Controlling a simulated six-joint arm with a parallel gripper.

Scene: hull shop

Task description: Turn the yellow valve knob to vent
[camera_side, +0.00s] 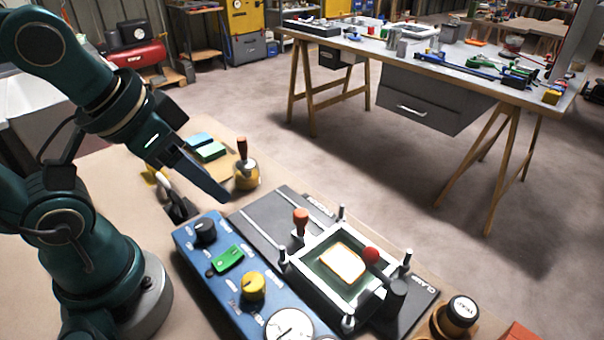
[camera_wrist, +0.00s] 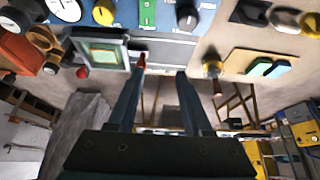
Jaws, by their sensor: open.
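The yellow valve knob (camera_side: 253,286) stands on the top of a blue control panel (camera_side: 187,240), between a green rocker switch (camera_side: 227,258) and a round white gauge (camera_side: 289,326). In the wrist view the yellow knob (camera_wrist: 103,12) shows at the upper edge, left of the green switch (camera_wrist: 147,12). My gripper (camera_side: 223,197) is in the air beyond the panel's far end, apart from the knob. In the wrist view its two fingers (camera_wrist: 160,75) are spread with nothing between them. The lettering around the knob is too small to read.
A black knob (camera_side: 205,231) is on the same panel. Right of it is a black clamp plate (camera_side: 262,216) with posts, an orange handle (camera_side: 301,220) and a red ball lever (camera_side: 371,256). A wooden-handled brush (camera_side: 242,150) and sponges (camera_side: 207,149) stand behind.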

